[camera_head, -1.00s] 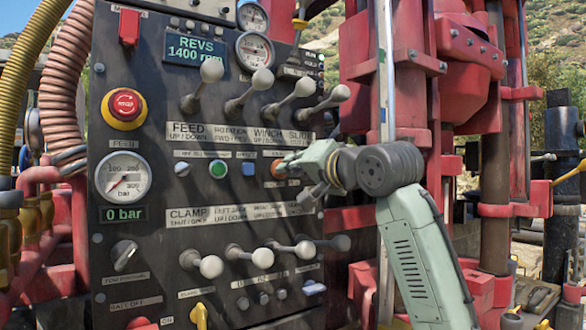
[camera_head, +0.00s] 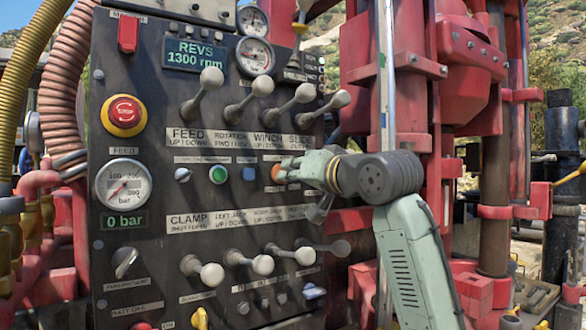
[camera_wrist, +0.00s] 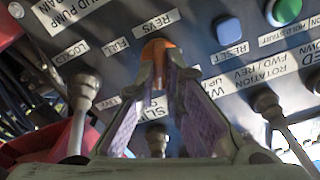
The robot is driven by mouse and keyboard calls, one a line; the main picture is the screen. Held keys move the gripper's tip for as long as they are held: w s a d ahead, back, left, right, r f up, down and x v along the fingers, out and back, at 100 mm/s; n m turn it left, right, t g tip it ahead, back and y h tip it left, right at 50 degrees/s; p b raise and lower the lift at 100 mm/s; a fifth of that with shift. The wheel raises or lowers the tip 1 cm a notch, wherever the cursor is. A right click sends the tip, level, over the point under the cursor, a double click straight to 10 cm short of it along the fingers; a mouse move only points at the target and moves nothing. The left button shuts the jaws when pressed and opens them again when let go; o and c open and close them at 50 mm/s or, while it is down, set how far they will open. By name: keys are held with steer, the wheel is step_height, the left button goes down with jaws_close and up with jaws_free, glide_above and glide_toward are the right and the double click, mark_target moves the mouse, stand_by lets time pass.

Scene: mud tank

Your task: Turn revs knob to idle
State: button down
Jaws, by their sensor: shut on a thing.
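The revs knob (camera_head: 279,169) is a small orange knob on the dark control panel, right of the blue reset button. It also shows in the wrist view (camera_wrist: 158,48) under a label reading REVS. My gripper (camera_head: 290,171) reaches it from the right, its fingertips shut on the knob's two sides. In the wrist view my gripper (camera_wrist: 162,62) has its fingers converging on the orange knob, which partly hides between them. The revs display (camera_head: 193,54) at the panel's top reads 1300 rpm.
Ball-ended levers (camera_head: 262,83) stick out above the knob, and another row (camera_head: 263,264) sticks out below. A green button (camera_head: 218,171), a blue reset button (camera_head: 249,173) and a red stop button (camera_head: 124,112) sit to the left. Red machinery (camera_head: 400,80) stands at the right.

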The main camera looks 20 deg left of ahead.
steer(key=n+p, duration=0.1)
steer(key=n, duration=0.3)
steer(key=shift+r+n, duration=0.1)
steer(key=shift+n, duration=0.2)
stand_by(0.5)
steer(key=c, duration=1.7)
jaws_free()
steer(key=v, duration=1.2)
steer(key=shift+s, duration=0.1)
